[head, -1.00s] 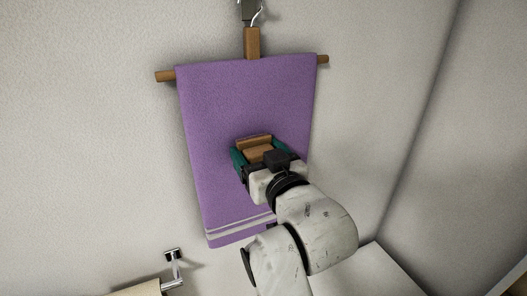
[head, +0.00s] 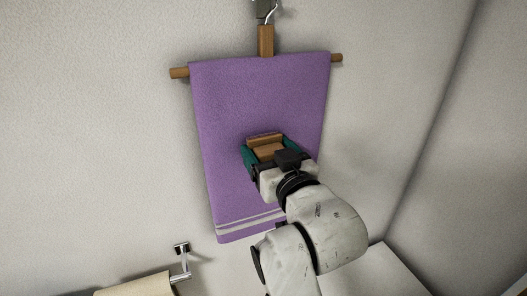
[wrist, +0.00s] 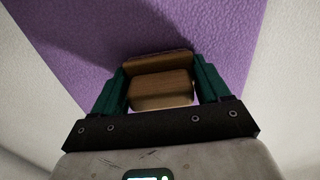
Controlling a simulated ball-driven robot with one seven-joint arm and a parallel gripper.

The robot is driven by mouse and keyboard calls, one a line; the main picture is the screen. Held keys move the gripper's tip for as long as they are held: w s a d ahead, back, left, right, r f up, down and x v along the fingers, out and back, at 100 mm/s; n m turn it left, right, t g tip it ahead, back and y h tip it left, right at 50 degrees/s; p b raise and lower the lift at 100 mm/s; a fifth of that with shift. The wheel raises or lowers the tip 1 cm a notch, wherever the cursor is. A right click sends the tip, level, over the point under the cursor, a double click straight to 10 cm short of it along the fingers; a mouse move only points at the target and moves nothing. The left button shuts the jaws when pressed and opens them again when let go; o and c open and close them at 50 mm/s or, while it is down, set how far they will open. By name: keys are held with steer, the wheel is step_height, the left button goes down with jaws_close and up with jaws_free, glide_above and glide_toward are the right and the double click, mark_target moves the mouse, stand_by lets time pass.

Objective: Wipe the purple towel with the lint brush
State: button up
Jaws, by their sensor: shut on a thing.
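The purple towel (head: 258,95) hangs from a wooden rod against the wall, with pale stripes near its bottom edge. My gripper (head: 264,150) is in front of the towel's middle, shut on the wooden lint brush (head: 266,139). In the wrist view the brush (wrist: 160,88) sits between the green fingers of my gripper (wrist: 160,92), with the towel (wrist: 90,40) behind it. The brush's far edge is at or very near the towel; I cannot tell whether it touches. Its face toward the towel is hidden. My arm covers part of the towel's lower right.
The wooden hanger (head: 265,40) hangs from a hook at the top. A metal holder (head: 181,262) with a beige roll (head: 135,285) is on the wall at lower left. A pale surface (head: 375,272) is at lower right. The wall left of the towel is bare.

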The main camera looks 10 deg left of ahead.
mark_target(286, 131)
steer(key=shift+w+d, duration=1.4)
steer(key=shift+d, duration=0.6)
steer(key=shift+s+a+p, duration=0.15)
steer(key=shift+s+a, duration=0.45)
steer(key=shift+a, duration=0.35)
steer(key=shift+s+a+p, duration=0.15)
steer(key=shift+s+a, duration=0.5)
steer(key=shift+a, duration=0.25)
steer(key=shift+s+a+p, duration=0.15)
steer(key=shift+s+a, duration=0.45)
steer(key=shift+a, duration=0.35)
steer(key=shift+w+d+r, duration=0.3)
steer(key=shift+w+d, duration=0.35)
steer(key=shift+d, duration=0.3)
steer(key=shift+w+d+r, duration=0.3)
steer(key=shift+w+d, duration=0.3)
steer(key=shift+d, duration=0.4)
steer(key=shift+w+d+r, duration=0.3)
steer(key=shift+w+d, duration=0.35)
steer(key=shift+d, duration=0.3)
steer(key=shift+s+a, duration=0.65)
steer(key=shift+a, duration=0.35)
steer(key=shift+s+a, duration=0.7)
steer(key=shift+a, duration=0.25)
steer(key=shift+s+a, duration=0.65)
steer(key=shift+a, duration=0.35)
steer(key=shift+w+d, duration=0.55)
steer(key=shift+d, duration=0.25)
steer(key=shift+w+d, duration=0.55)
steer(key=shift+d, duration=0.25)
